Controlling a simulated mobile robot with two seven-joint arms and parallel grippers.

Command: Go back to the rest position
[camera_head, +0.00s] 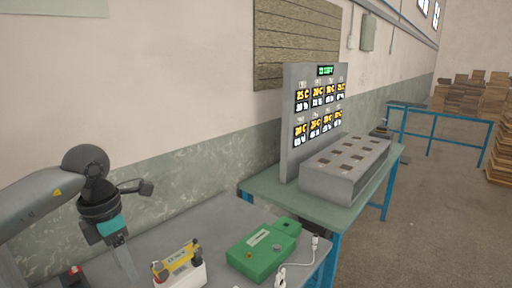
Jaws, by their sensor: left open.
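My left gripper (127,268) hangs from the arm that comes in from the left. It points down over the left part of the grey near table, and its jaws are open with nothing seen between them. It is to the left of a yellow and black device (178,260) in a white holder (186,278), and apart from it. Its fingertips are small, near the lower edge of the view. My right gripper is not in view.
A green box (262,252) and a white cable (296,264) lie on the grey table (222,232). A red and black item (73,275) is at lower left. Behind, a green table (268,188) bears a grey slotted block (345,168) and a display panel (299,150).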

